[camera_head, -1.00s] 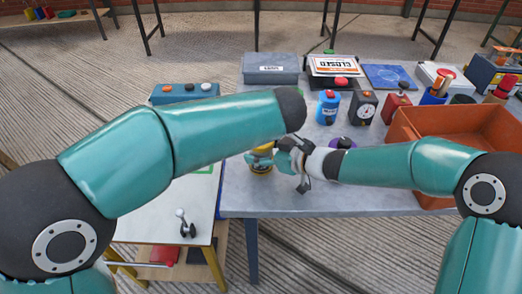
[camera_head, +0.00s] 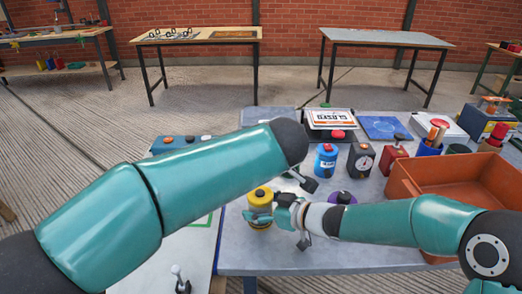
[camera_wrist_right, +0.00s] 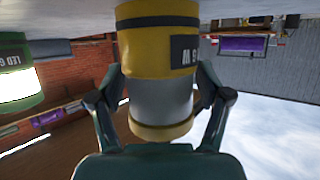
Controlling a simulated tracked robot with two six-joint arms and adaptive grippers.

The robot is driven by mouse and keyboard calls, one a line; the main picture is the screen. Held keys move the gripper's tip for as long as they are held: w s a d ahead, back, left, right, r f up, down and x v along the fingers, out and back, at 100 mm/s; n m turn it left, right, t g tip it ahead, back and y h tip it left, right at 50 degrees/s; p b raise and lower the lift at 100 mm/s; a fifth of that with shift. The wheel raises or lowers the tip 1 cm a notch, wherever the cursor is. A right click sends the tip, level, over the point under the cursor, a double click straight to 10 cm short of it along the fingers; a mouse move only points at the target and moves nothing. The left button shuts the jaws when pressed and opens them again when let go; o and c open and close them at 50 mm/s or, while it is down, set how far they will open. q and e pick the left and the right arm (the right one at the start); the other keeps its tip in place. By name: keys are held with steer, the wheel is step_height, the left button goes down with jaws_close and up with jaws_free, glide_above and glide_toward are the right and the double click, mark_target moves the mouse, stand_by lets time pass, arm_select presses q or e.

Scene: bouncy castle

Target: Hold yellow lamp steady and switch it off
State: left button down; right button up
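The yellow lamp (camera_head: 259,222) stands upright on the grey table, with a dark button on its top. In the right wrist view the yellow lamp (camera_wrist_right: 160,45) appears upside down, with a dark label and a grey band that does not glow. My right gripper (camera_head: 274,212) reaches it from the right. In the wrist view the fingers of my right gripper (camera_wrist_right: 160,80) press on both sides of the lamp. My left arm crosses above and behind the lamp. Only a grey finger of my left gripper (camera_head: 304,181) shows past the forearm; the rest is hidden.
A green lamp (camera_wrist_right: 15,75) with a bright band stands beside the yellow one. A purple-topped object (camera_head: 343,198) is by my right wrist. A blue canister (camera_head: 326,161), a gauge box (camera_head: 361,160) and an orange crate (camera_head: 405,187) are behind and right.

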steer(key=shift+o, duration=0.8)
